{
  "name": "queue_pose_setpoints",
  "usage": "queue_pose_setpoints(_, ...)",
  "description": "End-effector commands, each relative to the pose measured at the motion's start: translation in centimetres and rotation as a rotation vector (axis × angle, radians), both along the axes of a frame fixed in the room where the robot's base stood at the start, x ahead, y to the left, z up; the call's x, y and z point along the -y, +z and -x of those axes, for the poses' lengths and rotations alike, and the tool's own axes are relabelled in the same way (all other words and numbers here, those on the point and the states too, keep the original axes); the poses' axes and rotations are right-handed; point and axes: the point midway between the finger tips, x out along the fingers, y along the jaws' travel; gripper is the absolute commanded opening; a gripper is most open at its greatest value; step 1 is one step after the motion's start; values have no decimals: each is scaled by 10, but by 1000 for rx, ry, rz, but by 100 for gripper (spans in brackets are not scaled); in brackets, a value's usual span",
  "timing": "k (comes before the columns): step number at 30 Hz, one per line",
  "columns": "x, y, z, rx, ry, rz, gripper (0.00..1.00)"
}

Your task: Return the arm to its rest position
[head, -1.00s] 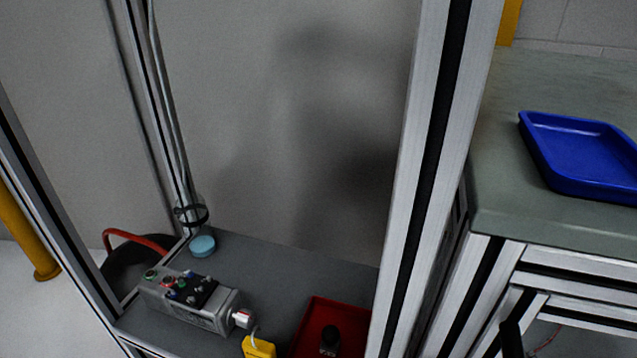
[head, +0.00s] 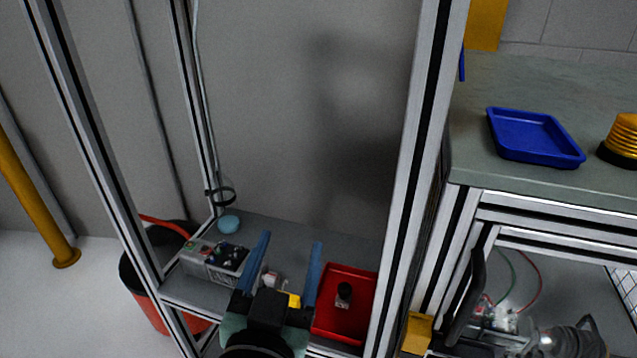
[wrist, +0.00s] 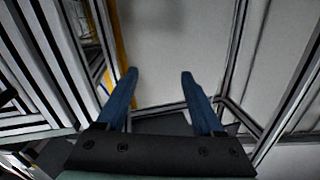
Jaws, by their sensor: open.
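My gripper (head: 290,262) shows at the bottom middle of the head view, with two blue fingers spread apart and nothing between them. It is in front of the shelf (head: 290,235) inside the aluminium frame. In the wrist view my gripper (wrist: 158,85) also shows open and empty, with a grey panel beyond the fingertips. In the head view the fingers and wrist cover part of the shelf, a yellow item (head: 293,300) and the end of the grey motor unit (head: 212,262).
A red tray (head: 362,300) holding a small dark part (head: 344,292) lies right of my gripper. A light-blue disc (head: 229,223) sits behind. Frame posts (head: 420,150) stand on both sides. A blue tray (head: 540,150) and yellow ribbed object (head: 622,140) are on the right bench.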

Motion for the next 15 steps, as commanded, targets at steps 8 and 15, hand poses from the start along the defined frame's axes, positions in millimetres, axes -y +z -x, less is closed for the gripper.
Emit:
queue_pose_setpoints(8,21,226,5,407,56,65,69)
queue_pose_setpoints(15,34,361,56,706,63,168,69)
